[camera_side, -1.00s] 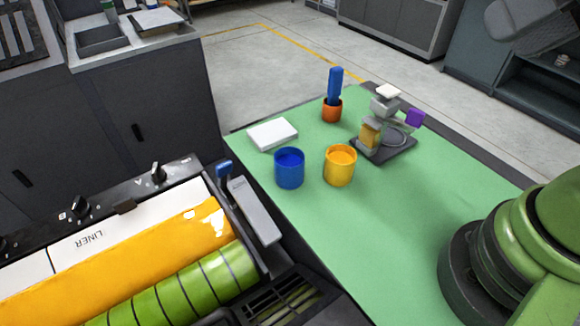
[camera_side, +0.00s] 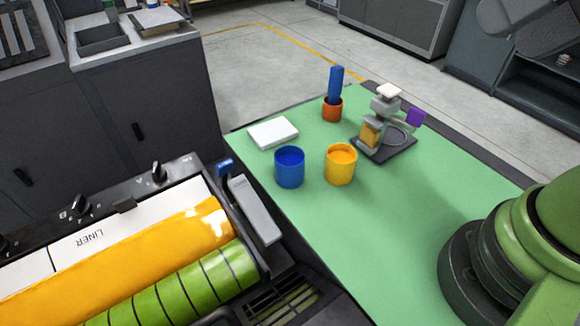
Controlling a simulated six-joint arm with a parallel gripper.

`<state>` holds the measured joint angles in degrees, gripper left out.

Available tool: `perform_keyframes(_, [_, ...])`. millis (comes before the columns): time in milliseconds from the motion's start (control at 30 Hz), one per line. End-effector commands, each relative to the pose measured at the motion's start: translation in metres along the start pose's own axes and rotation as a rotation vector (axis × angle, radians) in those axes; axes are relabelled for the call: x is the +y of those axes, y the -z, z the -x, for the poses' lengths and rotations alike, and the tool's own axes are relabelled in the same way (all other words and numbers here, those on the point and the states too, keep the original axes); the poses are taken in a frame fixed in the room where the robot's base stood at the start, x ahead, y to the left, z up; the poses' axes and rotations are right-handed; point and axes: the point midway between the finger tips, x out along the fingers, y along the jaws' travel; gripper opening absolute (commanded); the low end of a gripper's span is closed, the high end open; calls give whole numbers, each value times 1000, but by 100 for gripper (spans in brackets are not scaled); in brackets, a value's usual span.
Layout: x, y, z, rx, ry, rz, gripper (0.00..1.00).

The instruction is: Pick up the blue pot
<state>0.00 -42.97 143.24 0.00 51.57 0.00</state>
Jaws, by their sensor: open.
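The blue pot (camera_side: 290,170) stands upright on the green mat (camera_side: 350,240), near the mat's left edge, with blue ink inside. A yellow pot (camera_side: 340,167) with yellow ink stands just to its right, a small gap apart. My gripper is not in view, so its place relative to the blue pot does not show. Nothing touches the blue pot.
A white block (camera_side: 272,133) lies behind the blue pot. Behind it to the right are an orange cup (camera_side: 332,111) holding a blue-handled tool and a small stand (camera_side: 385,146). A press with rollers (camera_side: 125,260) borders the mat at left. The front mat is clear.

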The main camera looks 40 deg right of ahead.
Motion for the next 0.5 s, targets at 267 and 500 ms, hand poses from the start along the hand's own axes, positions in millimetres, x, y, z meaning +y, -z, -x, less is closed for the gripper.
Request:
perform_keyframes(267, [0,0,0,0,0,0,86])
perform_keyframes(500, [-10,18,-11,-64,-21,1,86])
